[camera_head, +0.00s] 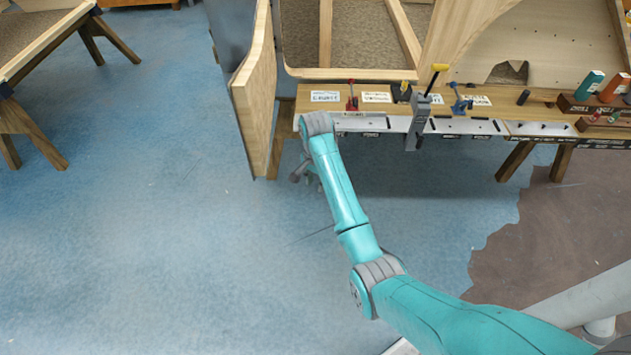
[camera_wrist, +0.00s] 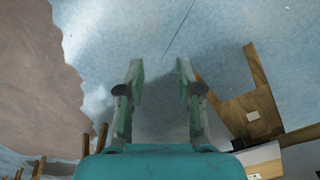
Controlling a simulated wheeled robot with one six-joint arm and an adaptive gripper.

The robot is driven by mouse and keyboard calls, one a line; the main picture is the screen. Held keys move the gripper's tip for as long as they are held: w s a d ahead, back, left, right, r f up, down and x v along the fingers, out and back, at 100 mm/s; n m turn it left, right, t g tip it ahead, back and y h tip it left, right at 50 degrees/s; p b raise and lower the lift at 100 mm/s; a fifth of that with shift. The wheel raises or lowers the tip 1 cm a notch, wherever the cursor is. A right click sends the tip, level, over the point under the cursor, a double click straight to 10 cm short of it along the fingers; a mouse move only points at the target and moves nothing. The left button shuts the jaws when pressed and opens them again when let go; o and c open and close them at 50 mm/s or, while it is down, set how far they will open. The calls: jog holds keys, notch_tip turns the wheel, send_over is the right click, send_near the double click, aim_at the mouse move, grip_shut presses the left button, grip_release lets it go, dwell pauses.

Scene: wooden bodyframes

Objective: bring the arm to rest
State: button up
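My teal arm reaches from the lower right of the head view to the front edge of the workbench (camera_head: 540,100). My gripper (camera_head: 304,176) hangs low beside the bench's left end, mostly hidden behind the arm in that view. In the wrist view my gripper (camera_wrist: 160,74) shows two parallel fingers spread apart. Nothing is between them; blue floor shows through the gap.
The bench carries a red clamp (camera_head: 352,96), a yellow-handled clamp (camera_head: 424,108), a blue clamp (camera_head: 460,100) and a wooden tool block (camera_head: 590,104). A wooden panel (camera_head: 256,95) stands close left of my gripper. Blue floor (camera_head: 150,250) is clear at left.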

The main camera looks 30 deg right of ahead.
jog(key=shift+f, duration=0.1)
dwell(0.4)
jog(key=s+a+f+n+t, duration=0.2)
jog(key=s+a+f+t, duration=0.15)
jog(key=s+f, duration=0.4)
jog(key=s+a+f+n+t, duration=0.2)
jog(key=s+a+f+n, duration=0.15)
jog(key=s+f, duration=0.45)
jog(key=s+a+r+n+t+h, duration=0.15)
jog(key=s+a, duration=0.25)
jog(key=s, duration=0.6)
jog(key=s+a+r+n+t, duration=0.2)
jog(key=s+r+n+t, duration=0.15)
jog(key=s+r, duration=0.75)
jog(key=s+r+n+t, duration=0.1)
jog(key=s+r+t, duration=0.1)
jog(key=s+r, duration=0.3)
jog(key=s+a+r+n+t+y, duration=0.1)
jog(key=s+r, duration=0.5)
jog(key=r, duration=0.6)
jog(key=shift+s+a+r+n+t, duration=0.15)
jog(key=shift+a+r+n+t, duration=0.2)
jog(key=shift+n+t, duration=0.3)
jog(key=shift+a+y, duration=0.1)
jog(key=shift+y, duration=0.15)
